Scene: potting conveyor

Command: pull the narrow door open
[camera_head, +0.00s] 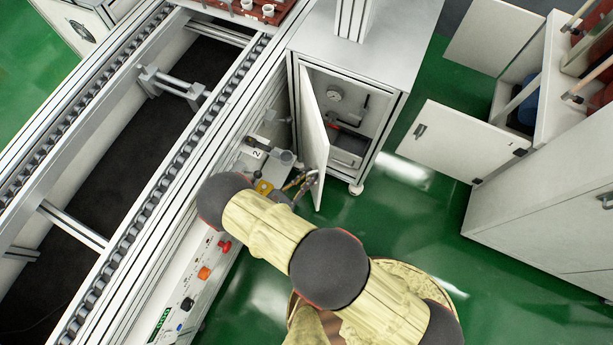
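The narrow door (313,134) is a light grey panel on the small cabinet (379,80) beside the conveyor. It stands swung partly open, hinged at the cabinet's left side, with a gauge and grey parts visible inside. My arm reaches up from the bottom right, and my gripper (303,183) is at the near lower end of the door, on its left side. The gripper is small and partly hidden by my arm. I cannot tell whether its fingers touch the door or how far they are apart. No door handle is clearly visible.
The roller conveyor (190,137) runs along the left, with a control panel holding a red button (224,246) on its side. Another cabinet (546,90) at the right has doors standing open. Green floor (400,215) is clear between the cabinets.

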